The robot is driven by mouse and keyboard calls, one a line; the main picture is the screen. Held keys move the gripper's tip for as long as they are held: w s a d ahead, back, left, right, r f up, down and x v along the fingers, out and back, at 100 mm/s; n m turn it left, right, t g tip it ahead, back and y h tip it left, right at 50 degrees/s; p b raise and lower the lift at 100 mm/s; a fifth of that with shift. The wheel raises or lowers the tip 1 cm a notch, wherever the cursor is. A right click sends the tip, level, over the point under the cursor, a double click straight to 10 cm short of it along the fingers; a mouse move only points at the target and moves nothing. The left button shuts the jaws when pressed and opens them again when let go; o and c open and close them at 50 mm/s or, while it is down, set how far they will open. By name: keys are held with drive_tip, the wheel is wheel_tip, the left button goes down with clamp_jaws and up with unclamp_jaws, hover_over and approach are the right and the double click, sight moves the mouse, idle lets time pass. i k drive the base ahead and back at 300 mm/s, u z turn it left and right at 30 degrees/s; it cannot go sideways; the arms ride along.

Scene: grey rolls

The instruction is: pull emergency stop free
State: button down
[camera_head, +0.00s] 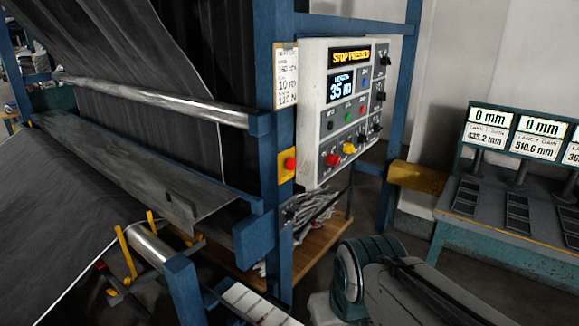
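The emergency stop is a red button (290,164) on a yellow plate on the blue post, left of the control panel. It faces out from the post, and nothing is seen touching it. The grey control panel (319,150) has a lit display (351,57) reading "STOP PRESSED". The panel also carries a red knob (333,160), a yellow knob (349,148) and several small buttons and switches. I cannot make out my gripper in this view; a dark arm-like body fills the bottom right.
The blue machine frame (270,100) carries dark grey cloth and a metal roller (150,100) at left. Light fabric scraps (305,215) lie behind the post below the panel. A yellow block (417,177) and a bench with "0 mm" displays (492,118) stand at right.

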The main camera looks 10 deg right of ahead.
sight(291, 164)
drive_tip(key=u, duration=0.3)
drive_tip(key=k, duration=0.3)
drive_tip(key=z, duration=0.75)
drive_tip(key=i, duration=1.1)
drive_tip(key=u, duration=0.7)
